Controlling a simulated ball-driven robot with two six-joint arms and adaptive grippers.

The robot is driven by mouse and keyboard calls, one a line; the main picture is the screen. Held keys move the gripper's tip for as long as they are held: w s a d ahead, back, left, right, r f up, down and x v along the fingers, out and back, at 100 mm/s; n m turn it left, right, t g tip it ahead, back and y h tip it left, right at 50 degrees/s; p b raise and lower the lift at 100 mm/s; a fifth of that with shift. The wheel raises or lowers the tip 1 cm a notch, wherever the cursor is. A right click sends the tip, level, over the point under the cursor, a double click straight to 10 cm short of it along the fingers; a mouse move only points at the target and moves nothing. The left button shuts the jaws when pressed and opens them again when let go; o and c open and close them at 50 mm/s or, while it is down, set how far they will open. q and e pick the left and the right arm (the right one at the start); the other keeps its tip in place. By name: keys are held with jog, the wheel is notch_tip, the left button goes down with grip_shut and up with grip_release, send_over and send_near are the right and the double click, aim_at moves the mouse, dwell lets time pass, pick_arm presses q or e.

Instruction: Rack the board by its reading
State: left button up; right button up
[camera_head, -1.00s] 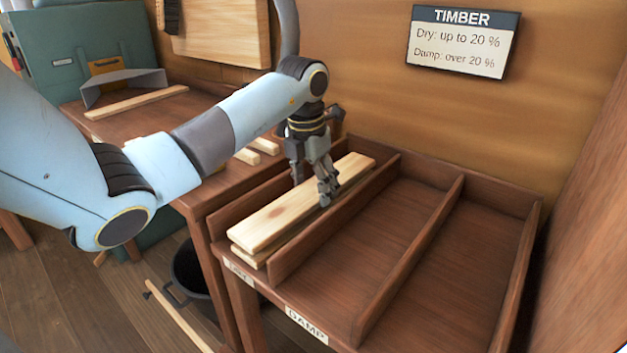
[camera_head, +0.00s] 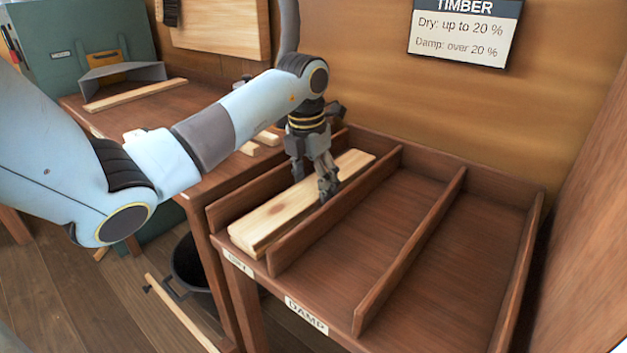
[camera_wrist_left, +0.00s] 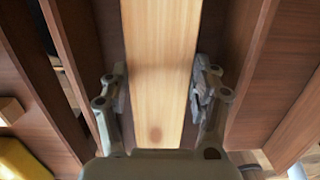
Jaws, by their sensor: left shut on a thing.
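A pale timber board (camera_head: 290,210) lies lengthwise in the leftmost bay of the wooden rack (camera_head: 430,195). My left gripper (camera_head: 328,190) points down over the board's far half and is shut on its two long edges. In the left wrist view the board (camera_wrist_left: 160,60) runs between the two fingers (camera_wrist_left: 162,92), with a round darker mark near its close end. Whether another board lies under it is hidden. The left bay's front label (camera_head: 238,262) is blurred; the middle bay's label (camera_head: 306,315) reads DAMP. My right gripper is not in view.
The wall sign (camera_head: 463,30) reads Dry: up to 20 %, Damp: over 20 %. The middle and right bays are empty. A bench (camera_head: 205,172) with several wood pieces stands left. A dark bucket (camera_head: 188,265) stands on the floor.

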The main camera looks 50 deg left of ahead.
pick_arm(q)
jog(key=o, duration=1.4)
